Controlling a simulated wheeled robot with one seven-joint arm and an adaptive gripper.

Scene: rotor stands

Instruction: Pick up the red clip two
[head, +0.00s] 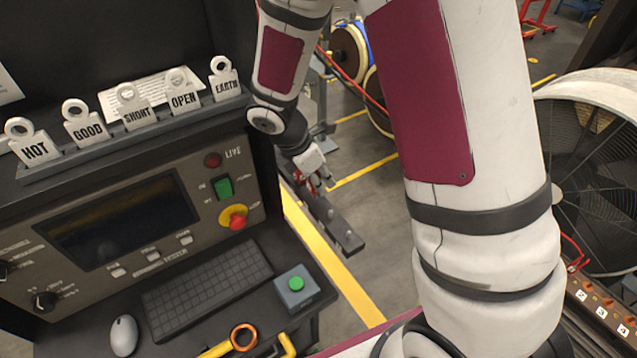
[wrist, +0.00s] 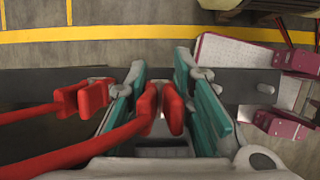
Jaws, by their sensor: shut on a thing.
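My gripper (wrist: 160,88) has two teal-padded fingers, seen from above in the wrist view. It is shut on a red clip (wrist: 147,108), which sits between the pads with its red cable trailing to the lower left. A second red clip (wrist: 84,100) lies just left of the fingers, apart from the held one, with its own red cable. I see no number on either clip. In the head view my gripper (head: 316,178) is small, beyond the console, over a dark bar (head: 332,219); bits of red show at its fingers.
A console (head: 150,220) with label tags, a keyboard (head: 207,292) and a mouse (head: 124,335) fills the left. A large fan (head: 600,150) stands at the right. Cable reels (head: 350,50) stand at the back. Floor with yellow lines is open beyond the bar.

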